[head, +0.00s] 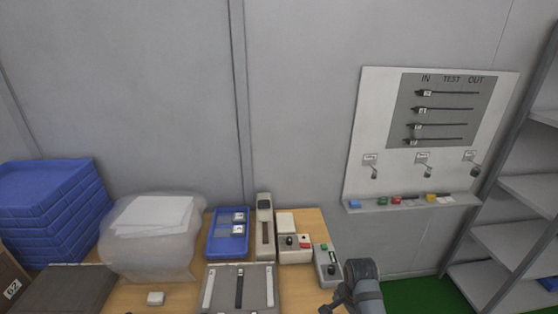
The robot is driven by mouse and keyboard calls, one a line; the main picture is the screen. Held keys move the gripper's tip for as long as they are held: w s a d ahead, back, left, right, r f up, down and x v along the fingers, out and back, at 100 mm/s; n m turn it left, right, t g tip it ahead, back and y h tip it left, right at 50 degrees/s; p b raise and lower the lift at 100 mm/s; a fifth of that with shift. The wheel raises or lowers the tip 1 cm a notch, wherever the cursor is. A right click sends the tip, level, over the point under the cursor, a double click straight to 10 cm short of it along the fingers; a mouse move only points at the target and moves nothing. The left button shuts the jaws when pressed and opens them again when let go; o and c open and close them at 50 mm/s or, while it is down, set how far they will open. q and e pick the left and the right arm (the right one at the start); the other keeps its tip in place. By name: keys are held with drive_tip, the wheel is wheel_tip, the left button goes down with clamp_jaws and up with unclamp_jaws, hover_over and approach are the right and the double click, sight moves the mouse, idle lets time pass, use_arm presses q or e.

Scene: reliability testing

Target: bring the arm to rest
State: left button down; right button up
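One dark grey, rounded part of my own arm shows at the bottom edge, right of the table's middle. It looks like an arm joint, and no gripper fingers can be made out on it. It overlaps the table's right edge and stands close to a small grey box with controls (327,264). Neither my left gripper nor my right gripper is in view. The wooden table (190,295) runs along the bottom of the view.
Blue trays (45,225) stand left. A wall board (360,150) and grey shelves (530,190) are right.

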drive_tip(key=s+d+r+n+t, duration=0.1)
drive_tip(key=s+d+r+n, duration=0.1)
drive_tip(key=s+n, duration=0.55)
drive_tip(key=s+d+r+n+t, duration=0.1)
drive_tip(key=s+r+n+t, duration=0.15)
drive_tip(key=s+n, duration=0.5)
drive_tip(key=s+d+f+g+b, duration=0.1)
drive_tip(key=d+f, duration=0.1)
drive_tip(key=f, duration=1.2)
drive_tip(key=s+d+f+g+b, duration=0.1)
drive_tip(key=s+f, duration=0.1)
drive_tip(key=f, duration=1.2)
drive_tip(key=s+d+f+g, duration=0.1)
drive_tip(key=s+f, duration=1.6)
drive_tip(key=s, duration=0.1)
drive_tip(key=shift+f+m+b, duration=0.25)
drive_tip(key=shift+m+b, duration=0.15)
drive_tip(key=shift+b, duration=0.05)
